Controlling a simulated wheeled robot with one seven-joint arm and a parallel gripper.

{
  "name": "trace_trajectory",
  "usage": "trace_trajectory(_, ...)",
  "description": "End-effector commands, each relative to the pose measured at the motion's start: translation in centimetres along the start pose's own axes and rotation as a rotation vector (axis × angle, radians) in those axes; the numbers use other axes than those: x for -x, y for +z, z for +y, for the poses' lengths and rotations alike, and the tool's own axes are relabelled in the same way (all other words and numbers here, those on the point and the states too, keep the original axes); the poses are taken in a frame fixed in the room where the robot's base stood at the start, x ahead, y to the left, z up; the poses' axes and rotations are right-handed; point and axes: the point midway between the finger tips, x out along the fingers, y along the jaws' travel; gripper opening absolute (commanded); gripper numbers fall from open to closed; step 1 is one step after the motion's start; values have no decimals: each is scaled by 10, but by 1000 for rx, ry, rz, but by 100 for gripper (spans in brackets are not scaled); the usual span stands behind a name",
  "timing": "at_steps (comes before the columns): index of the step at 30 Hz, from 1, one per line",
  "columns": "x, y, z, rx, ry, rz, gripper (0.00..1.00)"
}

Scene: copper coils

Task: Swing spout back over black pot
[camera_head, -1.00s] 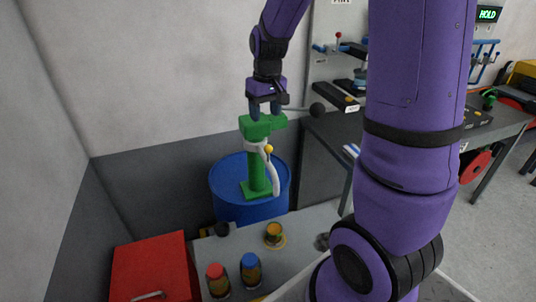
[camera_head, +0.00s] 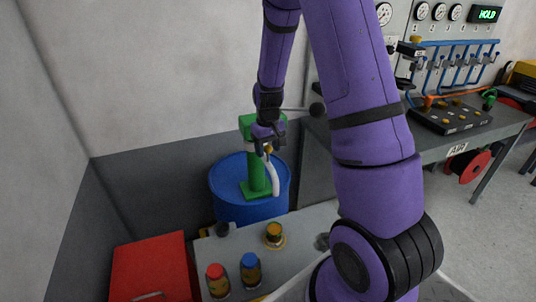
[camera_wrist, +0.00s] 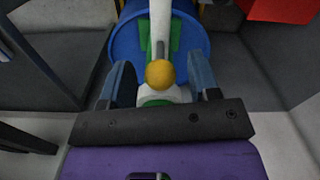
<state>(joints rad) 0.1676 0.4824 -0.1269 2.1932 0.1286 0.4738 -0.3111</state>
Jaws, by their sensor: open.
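A green hand pump (camera_head: 256,180) stands on a blue drum (camera_head: 228,200). Its pale spout (camera_head: 275,178) points down on the right, toward the drum's front right edge. A yellow knob sits on the spout; in the wrist view the knob (camera_wrist: 159,73) lies between my blue fingers. My gripper (camera_head: 267,147) is open, with one finger on each side of the knob and spout. I cannot tell whether either finger touches.
The grey bench (camera_head: 305,222) in front of the drum holds a red-capped jar (camera_head: 216,280), a blue-capped jar (camera_head: 250,270) and an orange-topped jar (camera_head: 274,234). A red box (camera_head: 150,268) stands at the left. The pump's dark lever (camera_head: 298,110) extends right, close to my arm.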

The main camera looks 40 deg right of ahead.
Motion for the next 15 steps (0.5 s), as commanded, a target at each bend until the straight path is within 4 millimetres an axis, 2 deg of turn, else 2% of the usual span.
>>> trace_trajectory(6, -22, 0, 0, 0, 0, 0, 56)
trace_trajectory(15, -26, 0, 0, 0, 0, 1, 56)
